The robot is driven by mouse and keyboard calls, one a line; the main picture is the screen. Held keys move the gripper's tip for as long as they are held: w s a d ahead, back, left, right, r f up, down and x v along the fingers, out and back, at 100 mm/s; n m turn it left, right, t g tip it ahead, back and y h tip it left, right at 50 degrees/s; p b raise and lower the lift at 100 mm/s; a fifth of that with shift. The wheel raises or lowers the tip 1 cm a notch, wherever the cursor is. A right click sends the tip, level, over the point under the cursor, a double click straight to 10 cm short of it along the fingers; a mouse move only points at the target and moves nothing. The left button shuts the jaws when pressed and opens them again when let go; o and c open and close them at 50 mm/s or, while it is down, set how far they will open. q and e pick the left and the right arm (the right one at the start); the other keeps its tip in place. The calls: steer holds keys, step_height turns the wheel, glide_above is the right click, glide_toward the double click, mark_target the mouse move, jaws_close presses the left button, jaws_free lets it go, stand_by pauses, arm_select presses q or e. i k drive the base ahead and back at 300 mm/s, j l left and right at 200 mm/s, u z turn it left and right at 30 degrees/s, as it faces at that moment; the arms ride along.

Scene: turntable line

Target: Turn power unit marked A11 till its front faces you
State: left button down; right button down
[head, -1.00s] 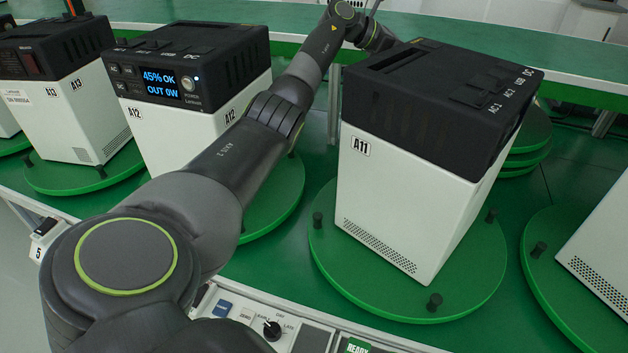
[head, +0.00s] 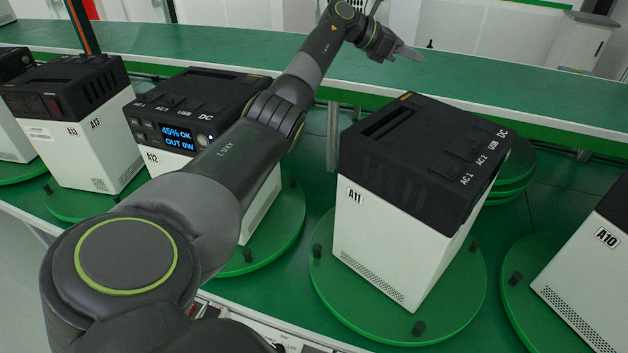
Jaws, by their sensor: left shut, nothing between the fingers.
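Power unit A11 (head: 385,235), a white box with a black top, stands upright on a round green turntable (head: 452,300) with black pegs. Its A11-marked, vented side is turned toward me. The socket labels AC1, AC2, USB and DC run along its right top edge, so its front points right and is seen only at a steep slant; no screen shows. My left gripper (head: 408,53) is shut and empty, above and behind A11, apart from it in the picture. My right gripper is not in view.
Unit A12 (head: 165,160), its lit screen facing me, stands left, partly behind my left arm. Unit A13 (head: 85,150) is farther left. Unit A10 (head: 590,275) is cut off at the right. A long green counter (head: 500,80) runs behind.

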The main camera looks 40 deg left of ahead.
mark_target(458, 294)
steer(key=k, duration=1.5)
